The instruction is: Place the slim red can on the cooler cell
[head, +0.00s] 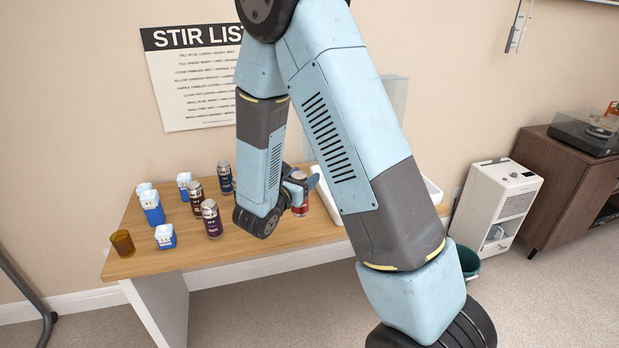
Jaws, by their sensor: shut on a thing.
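My gripper (297,182) is at the right part of the wooden table, partly hidden by my own arm. It is shut on a slim red can (301,208) with a silvery top, which looks upright. Whether the can's base touches the table cannot be told. A white tray-like container (433,191) stands on the table just right of the can. My arm covers most of it, so its inside and any cooler cell in it are hidden.
Several dark cans, such as a purple one (212,219), and blue-and-white cartons (152,208) stand on the table's left. An amber cup (122,243) is near the left edge. A white appliance (495,205) and a dark green bin (468,262) stand right of the table.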

